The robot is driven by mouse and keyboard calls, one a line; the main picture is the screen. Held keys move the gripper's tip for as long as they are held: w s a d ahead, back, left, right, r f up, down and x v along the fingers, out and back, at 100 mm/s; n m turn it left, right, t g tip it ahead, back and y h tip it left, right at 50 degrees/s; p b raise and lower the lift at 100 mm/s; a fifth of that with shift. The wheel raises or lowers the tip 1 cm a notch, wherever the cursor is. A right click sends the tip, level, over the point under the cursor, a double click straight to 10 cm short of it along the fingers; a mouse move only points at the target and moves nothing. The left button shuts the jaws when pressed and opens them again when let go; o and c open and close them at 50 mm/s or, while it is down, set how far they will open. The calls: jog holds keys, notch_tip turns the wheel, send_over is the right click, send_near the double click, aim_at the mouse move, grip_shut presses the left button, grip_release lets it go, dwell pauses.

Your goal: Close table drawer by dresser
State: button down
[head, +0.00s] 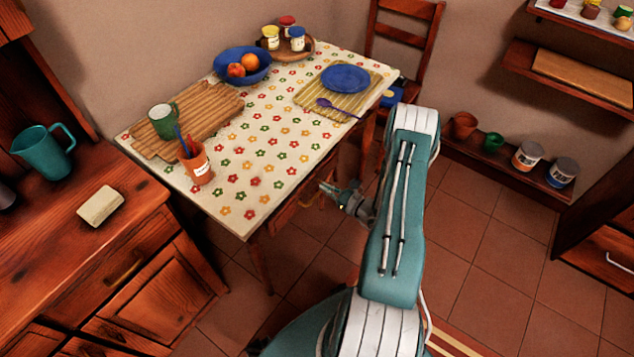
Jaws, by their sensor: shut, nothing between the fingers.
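The table (240,222) has a flowered cloth and stands beside the wooden dresser (120,255). A table drawer (286,214) shows as a narrow wooden front under the table's near right edge. How far it stands out is hard to tell, as the tabletop and my arm hide part of it. My gripper (326,190) is shut and empty, just right of the table edge near the drawer's far end. I cannot tell whether it touches the drawer.
A cup of utensils (197,165), a cutting board (190,118) and a blue bowl (242,66) stand on the table. A chair (404,40) is behind it. A low shelf with pots (528,156) lines the right wall. Tiled floor (490,255) is open at right.

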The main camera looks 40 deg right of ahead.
aim_at(314, 178)
jog(key=shift+w+a, duration=0.1)
jog(key=shift+w, duration=1.1)
jog(key=shift+w+d+f, duration=0.1)
jog(key=shift+w+d, duration=0.2)
jog(key=shift+w, duration=0.15)
jog(key=shift+a, duration=0.5)
jog(key=x, duration=0.4)
jog(key=shift+w+d, duration=0.1)
jog(key=shift+w, duration=0.3)
